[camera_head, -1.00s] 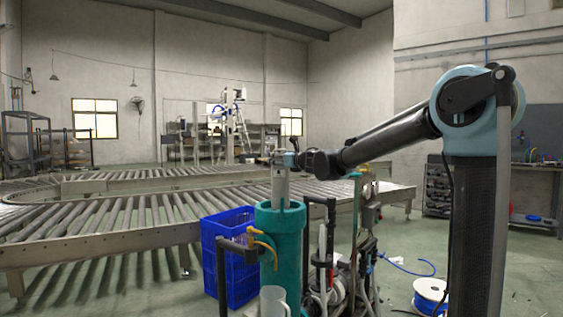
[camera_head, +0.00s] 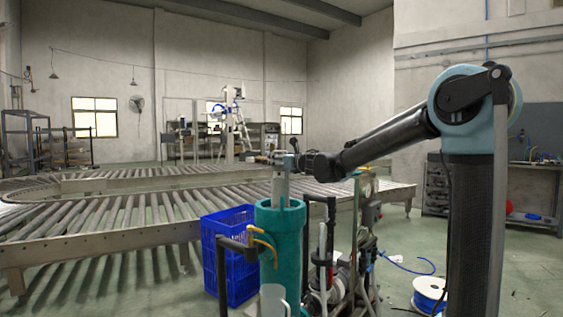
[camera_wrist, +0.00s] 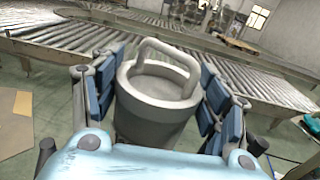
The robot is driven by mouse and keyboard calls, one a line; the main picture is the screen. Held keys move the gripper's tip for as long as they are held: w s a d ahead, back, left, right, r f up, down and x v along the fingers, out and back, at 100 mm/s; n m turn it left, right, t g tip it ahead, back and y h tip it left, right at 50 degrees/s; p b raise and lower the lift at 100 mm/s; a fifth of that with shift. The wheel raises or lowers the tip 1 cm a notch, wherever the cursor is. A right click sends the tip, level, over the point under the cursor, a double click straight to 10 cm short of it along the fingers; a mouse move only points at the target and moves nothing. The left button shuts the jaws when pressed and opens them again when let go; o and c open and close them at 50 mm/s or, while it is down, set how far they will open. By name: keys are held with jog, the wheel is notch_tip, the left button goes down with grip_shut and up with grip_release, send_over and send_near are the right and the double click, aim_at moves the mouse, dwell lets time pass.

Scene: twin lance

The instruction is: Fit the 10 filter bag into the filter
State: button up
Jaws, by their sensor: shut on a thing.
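The filter bag (camera_head: 280,188) is a pale grey cylinder with a ring-shaped rim and a hoop handle. It stands upright with its lower part hidden inside the mouth of the teal filter housing (camera_head: 279,245). My gripper (camera_head: 284,162) is at the bag's top, above the housing. In the wrist view, the blue-padded fingers of my gripper (camera_wrist: 160,95) are on both sides of the bag (camera_wrist: 155,118), shut on its upper part. The wrist view shows the open rim and handle; the housing is hidden there.
A blue crate (camera_head: 228,258) stands left of the filter. Black pipes and a pump (camera_head: 340,280) are close at its right. A white jug (camera_head: 272,300) is in front. A roller conveyor (camera_head: 120,215) runs behind. A blue hose reel (camera_head: 430,295) lies on the floor at right.

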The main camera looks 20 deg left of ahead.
aim_at(281, 192)
jog(key=shift+f, duration=7.4)
jog(key=shift+r, duration=0.1)
